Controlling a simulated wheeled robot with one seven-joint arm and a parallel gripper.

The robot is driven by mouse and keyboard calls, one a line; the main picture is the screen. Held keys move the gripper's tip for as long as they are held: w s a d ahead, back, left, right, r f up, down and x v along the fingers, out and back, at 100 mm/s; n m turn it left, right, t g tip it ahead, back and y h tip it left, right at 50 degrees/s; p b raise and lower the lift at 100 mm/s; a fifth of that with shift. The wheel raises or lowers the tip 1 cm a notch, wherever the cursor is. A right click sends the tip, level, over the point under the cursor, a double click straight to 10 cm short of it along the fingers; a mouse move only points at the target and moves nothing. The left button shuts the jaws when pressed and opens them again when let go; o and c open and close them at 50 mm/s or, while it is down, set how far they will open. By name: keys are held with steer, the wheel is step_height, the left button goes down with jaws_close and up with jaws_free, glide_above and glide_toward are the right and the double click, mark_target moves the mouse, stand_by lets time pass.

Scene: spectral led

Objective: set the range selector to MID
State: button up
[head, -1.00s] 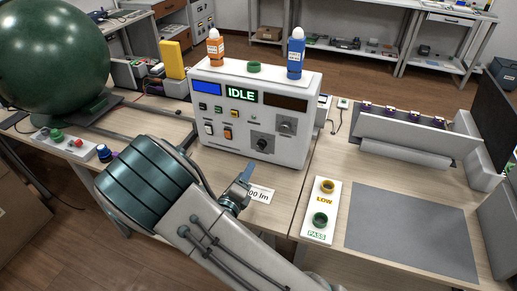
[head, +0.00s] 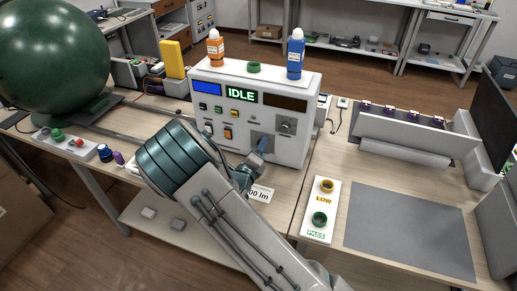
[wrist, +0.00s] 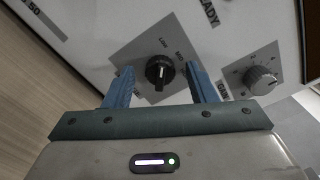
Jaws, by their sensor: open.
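The range selector is a black knob (wrist: 160,72) on a grey square plate (wrist: 138,55), with LOW and MID printed near it in the wrist view. A pale pointer line shows on the knob; I cannot tell for certain which label it marks. My gripper (head: 261,146) is open, its two blue fingers on either side of the knob in the wrist view. They appear apart from it, and I cannot tell how far they are from the panel. In the head view my gripper hides the knob on the front of the white instrument (head: 215,145).
A grey GAIN knob (wrist: 262,80) is right of the selector, near the right finger. The instrument display reads IDLE (head: 240,95). An orange bottle (head: 215,48), a green ring (head: 254,67) and a blue bottle (head: 295,55) stand on top. A 00 lm card (head: 260,193) lies below my gripper.

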steer(key=c, duration=1)
steer(key=shift+o, duration=0.2)
steer(key=shift+m, duration=0.4)
steer(key=m+b, duration=0.2)
steer(key=m, duration=0.2)
steer(key=shift+f, duration=0.15)
steer(key=shift+m+b, duration=1.65)
steer(key=shift+m, duration=0.85)
steer(key=o, duration=1)
steer(key=shift+c, duration=0.2)
